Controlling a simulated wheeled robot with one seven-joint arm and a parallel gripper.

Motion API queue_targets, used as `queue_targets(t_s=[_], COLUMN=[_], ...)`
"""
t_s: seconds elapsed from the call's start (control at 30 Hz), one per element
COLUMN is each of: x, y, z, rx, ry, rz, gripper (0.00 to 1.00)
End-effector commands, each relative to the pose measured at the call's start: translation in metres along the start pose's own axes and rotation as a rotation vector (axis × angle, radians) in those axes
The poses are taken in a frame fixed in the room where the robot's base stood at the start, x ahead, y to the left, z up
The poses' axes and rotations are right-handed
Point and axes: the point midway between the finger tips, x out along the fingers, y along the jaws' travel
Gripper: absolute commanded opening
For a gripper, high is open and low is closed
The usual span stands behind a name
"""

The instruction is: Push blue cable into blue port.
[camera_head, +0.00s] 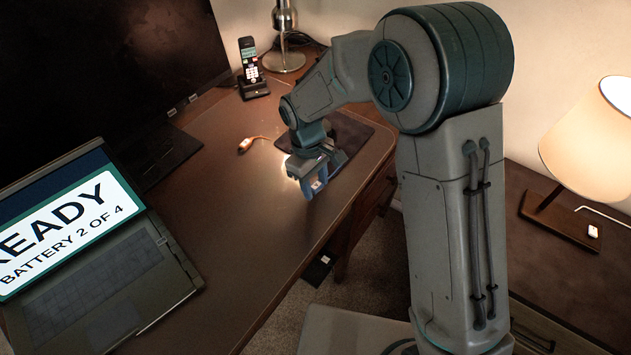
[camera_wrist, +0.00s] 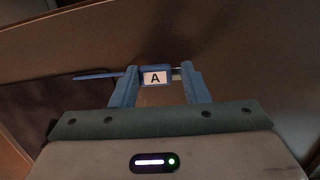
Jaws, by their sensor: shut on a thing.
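My gripper (camera_head: 313,184) is low over the front right edge of the desk, beside the dark blotter (camera_head: 352,134). In the wrist view my gripper (camera_wrist: 159,74) is shut on the blue cable's plug (camera_wrist: 144,76), which has a white label with a black A. The blue cable's lead (camera_wrist: 95,75) runs out to the left past the left finger. A metal tip shows at the plug's right end, by the right finger. I cannot make out a blue port in either view.
A laptop (camera_head: 100,260), a dark monitor (camera_head: 100,60), a phone in a cradle (camera_head: 250,70) and a metal lamp (camera_head: 284,50) stand on the desk. The middle of the desk is clear.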

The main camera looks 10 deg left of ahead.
Motion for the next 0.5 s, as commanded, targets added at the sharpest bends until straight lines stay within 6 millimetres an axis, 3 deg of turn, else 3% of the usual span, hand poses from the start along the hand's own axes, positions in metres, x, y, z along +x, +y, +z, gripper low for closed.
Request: queue_targets(t_s=[0.43,0.47,0.5], x=[0.0091,0.0089,0.008], y=[0.0,0.0,0.0], z=[-0.0014,-0.0014,-0.0012], rx=[0.001,0.001,0.001], ry=[0.001,0.001,0.001], rz=[0.0,0.0,0.001], gripper=[0.2,0.44,0.55])
